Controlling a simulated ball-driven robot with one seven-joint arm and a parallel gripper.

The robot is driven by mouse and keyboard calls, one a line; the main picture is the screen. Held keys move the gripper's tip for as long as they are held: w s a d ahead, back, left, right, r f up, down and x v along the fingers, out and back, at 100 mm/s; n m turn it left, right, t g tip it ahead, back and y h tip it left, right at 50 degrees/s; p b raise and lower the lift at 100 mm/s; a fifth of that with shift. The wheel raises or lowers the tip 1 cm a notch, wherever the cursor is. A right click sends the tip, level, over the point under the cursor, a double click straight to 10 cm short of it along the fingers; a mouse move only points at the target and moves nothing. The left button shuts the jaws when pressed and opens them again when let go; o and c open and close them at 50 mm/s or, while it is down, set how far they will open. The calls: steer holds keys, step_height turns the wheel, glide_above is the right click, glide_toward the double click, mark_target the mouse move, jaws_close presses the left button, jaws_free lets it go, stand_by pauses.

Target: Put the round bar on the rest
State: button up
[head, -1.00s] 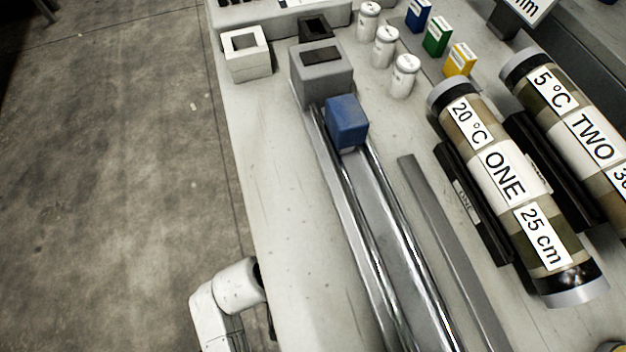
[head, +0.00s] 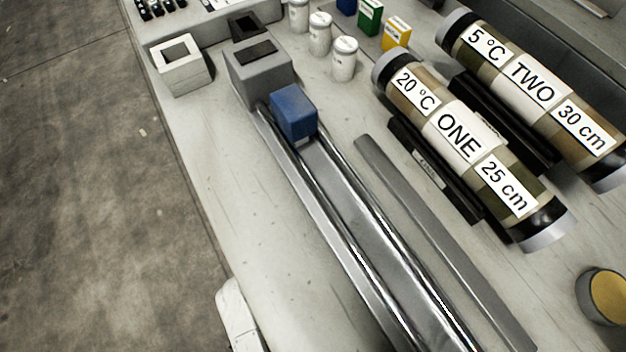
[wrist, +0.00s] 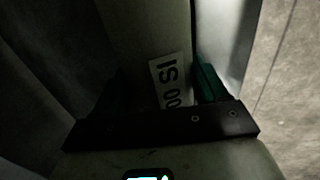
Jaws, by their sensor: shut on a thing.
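In the wrist view, my gripper (wrist: 166,88) is shut on a grey-green bar (wrist: 148,35), which I take to be the round bar. A white label on it ends in "00 SI". A green finger pad shows on the bar's right side; the left side is in deep shadow. The bar's ends are hidden. My gripper and the bar are outside the head view. Black cradles hold core liner ONE (head: 458,135) and core liner TWO (head: 535,82); I cannot tell which thing is the rest.
A metal track (head: 345,235) with a blue block (head: 294,112) runs down the bench, ending at a grey box (head: 262,75). A long grey strip (head: 440,240) lies beside it. A yellow-topped cup (head: 603,296) stands lower right.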

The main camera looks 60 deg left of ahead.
steer(key=o, duration=1.5)
steer(key=shift+f, duration=0.1)
steer(key=shift+c, duration=0.2)
steer(key=shift+s+r, duration=0.1)
steer(key=shift+r, duration=0.25)
steer(key=shift+p+v, duration=0.55)
steer(key=shift+v, duration=0.65)
steer(key=s+p, duration=0.1)
steer(key=s, duration=1.1)
steer(key=shift+a, duration=0.45)
